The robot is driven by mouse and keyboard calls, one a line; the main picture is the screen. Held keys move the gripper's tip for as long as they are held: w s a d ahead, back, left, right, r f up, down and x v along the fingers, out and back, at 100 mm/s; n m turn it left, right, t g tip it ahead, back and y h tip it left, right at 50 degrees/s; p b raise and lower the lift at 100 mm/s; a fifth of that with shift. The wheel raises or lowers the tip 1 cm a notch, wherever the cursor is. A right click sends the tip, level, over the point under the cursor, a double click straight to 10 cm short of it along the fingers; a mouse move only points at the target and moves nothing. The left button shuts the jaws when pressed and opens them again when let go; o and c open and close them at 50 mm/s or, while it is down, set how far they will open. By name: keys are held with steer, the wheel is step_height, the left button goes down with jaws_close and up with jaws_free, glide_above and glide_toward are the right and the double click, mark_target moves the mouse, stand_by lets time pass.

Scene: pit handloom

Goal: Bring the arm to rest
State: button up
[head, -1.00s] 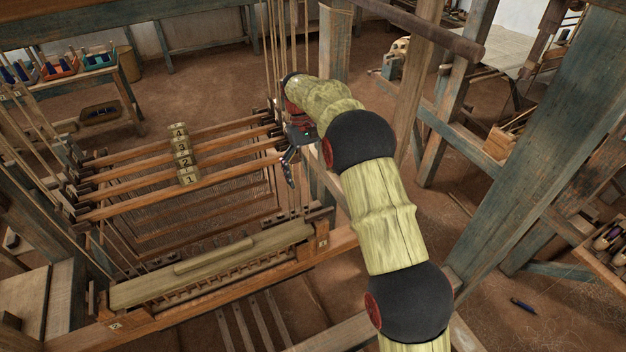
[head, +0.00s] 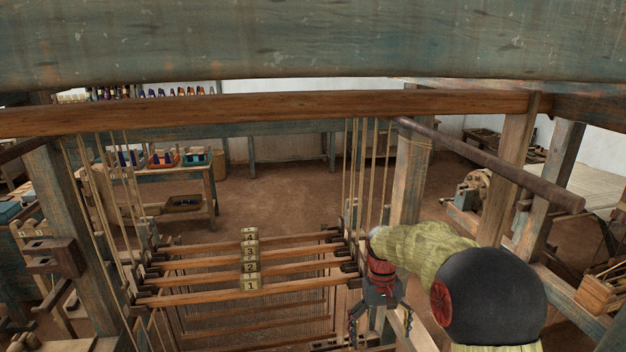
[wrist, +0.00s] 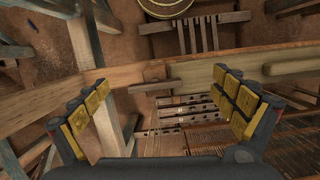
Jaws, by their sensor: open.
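My gripper (head: 380,318) hangs at the right end of the loom's heddle shafts in the head view, its fingers pointing down. In the wrist view my gripper (wrist: 165,110) has its two yellow-padded fingers spread wide with nothing between them. Below and beyond the fingers are loom beams (wrist: 155,75) and warp threads (wrist: 195,138). My arm comes in from the lower right of the head view.
The shafts carry number tags (head: 250,260) 1 to 4. A dark round bar (head: 490,165) and an upright post (head: 410,180) stand close to my arm. A thick beam (head: 300,45) crosses the top. A bench (head: 150,176) with coloured trays stands at back left, with bare floor beside it.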

steer(key=s+d+m+t+b, duration=0.1)
steer(key=s+t+b, duration=0.7)
steer(key=s+b, duration=0.8)
steer(key=s, duration=1.4)
steer(key=shift+r, duration=0.3)
steer(key=shift+c, duration=1.1)
